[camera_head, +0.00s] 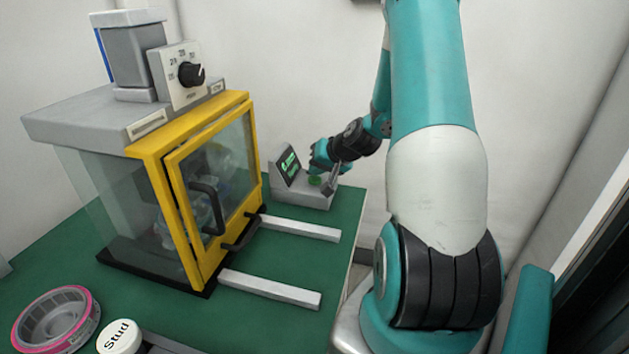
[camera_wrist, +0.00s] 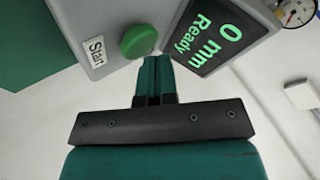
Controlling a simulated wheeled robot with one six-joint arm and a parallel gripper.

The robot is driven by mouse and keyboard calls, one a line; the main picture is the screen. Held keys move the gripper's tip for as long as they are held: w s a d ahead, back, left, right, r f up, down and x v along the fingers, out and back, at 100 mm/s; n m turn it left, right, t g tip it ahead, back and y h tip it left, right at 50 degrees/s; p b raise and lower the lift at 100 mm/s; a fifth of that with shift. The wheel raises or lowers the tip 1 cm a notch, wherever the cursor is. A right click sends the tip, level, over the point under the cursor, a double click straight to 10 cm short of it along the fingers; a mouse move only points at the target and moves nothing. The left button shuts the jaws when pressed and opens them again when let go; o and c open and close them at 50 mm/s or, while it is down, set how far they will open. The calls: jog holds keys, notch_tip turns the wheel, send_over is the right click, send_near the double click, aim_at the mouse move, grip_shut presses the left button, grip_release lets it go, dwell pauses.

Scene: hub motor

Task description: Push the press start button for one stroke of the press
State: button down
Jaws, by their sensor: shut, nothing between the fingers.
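The green press start button (camera_wrist: 139,41) sits on a grey control box beside a label reading "Start" (camera_wrist: 95,50). In the head view the button (camera_head: 315,180) is on the sloped box (camera_head: 303,194) at the back right of the bench. My gripper (camera_wrist: 153,62) is shut and empty, its fingertips close to the button's lower right edge in the wrist view. Whether they touch it I cannot tell. In the head view the gripper is small and partly hidden by the arm. The display (camera_wrist: 208,36) reads "0 mm Ready".
The press (camera_head: 170,190) has a yellow-framed door (camera_head: 215,185) that looks closed. Two pale rails (camera_head: 270,289) run out in front of it. A pink-rimmed round part (camera_head: 57,318) and a white "Stud" container (camera_head: 119,338) are at the front left. A gauge (camera_wrist: 298,12) is beyond the display.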

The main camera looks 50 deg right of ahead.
aim_at(317, 178)
jog(key=shift+f+b, duration=0.4)
jog(key=shift+f, duration=0.15)
dwell(0.6)
jog(key=shift+r, duration=0.1)
jog(key=shift+r+p, duration=0.7)
jog(key=shift+r, duration=0.15)
notch_tip(317, 178, up, 5)
jog(key=p, duration=0.4)
jog(key=shift+r, duration=0.1)
dwell(0.8)
